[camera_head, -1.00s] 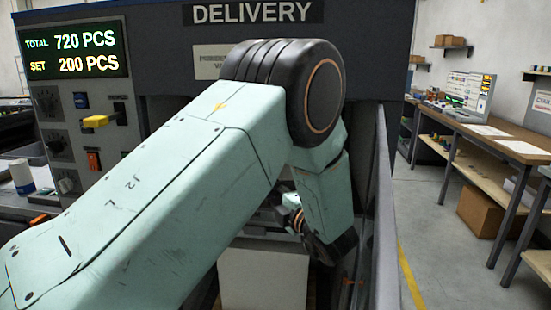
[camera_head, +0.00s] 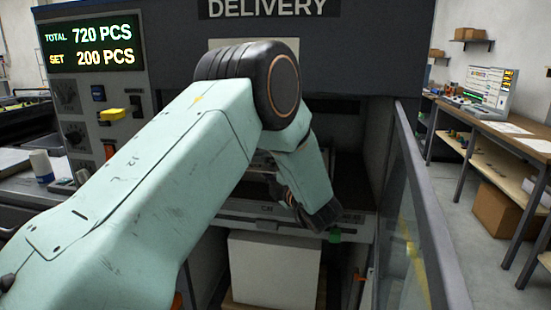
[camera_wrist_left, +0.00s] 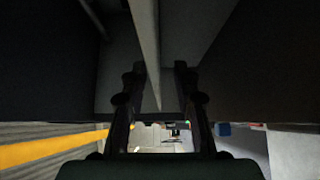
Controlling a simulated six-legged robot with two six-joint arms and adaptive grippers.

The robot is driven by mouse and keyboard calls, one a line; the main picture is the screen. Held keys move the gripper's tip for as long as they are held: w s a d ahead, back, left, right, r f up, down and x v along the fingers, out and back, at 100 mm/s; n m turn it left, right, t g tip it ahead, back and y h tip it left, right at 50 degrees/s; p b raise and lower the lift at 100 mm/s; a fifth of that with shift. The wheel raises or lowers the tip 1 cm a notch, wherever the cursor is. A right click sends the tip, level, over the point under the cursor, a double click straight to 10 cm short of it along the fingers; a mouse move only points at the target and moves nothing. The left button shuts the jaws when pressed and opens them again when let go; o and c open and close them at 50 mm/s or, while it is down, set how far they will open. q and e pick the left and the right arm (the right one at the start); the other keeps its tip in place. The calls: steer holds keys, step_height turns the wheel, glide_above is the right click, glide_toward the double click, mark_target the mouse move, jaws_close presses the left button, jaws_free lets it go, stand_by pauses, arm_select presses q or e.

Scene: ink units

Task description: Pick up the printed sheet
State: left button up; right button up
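A white block that looks like a stack of paper (camera_head: 274,272) stands in the opening below the DELIVERY sign. I cannot tell a single printed sheet apart on it. My left arm reaches across the view, and my left gripper (camera_head: 318,214) hangs above and to the right of the stack, apart from it. The arm partly hides the opening. In the left wrist view the two dark fingers of my left gripper (camera_wrist_left: 160,78) stand apart with no sheet between them; a pale bar runs behind the gap. My right gripper is not in view.
A dark guard panel (camera_head: 418,215) bounds the opening at right.

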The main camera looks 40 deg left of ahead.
arm_select(q)
steer(key=shift+w+d+r, duration=0.1)
steer(key=shift+d+r, duration=0.05)
steer(key=shift+d, duration=0.25)
steer(key=c, duration=0.4)
steer(key=shift+c, duration=1)
steer(key=shift+a, duration=0.3)
jaws_close()
steer(key=shift+d, duration=0.25)
steer(key=shift+a+r, duration=0.1)
steer(key=shift+a, duration=0.1)
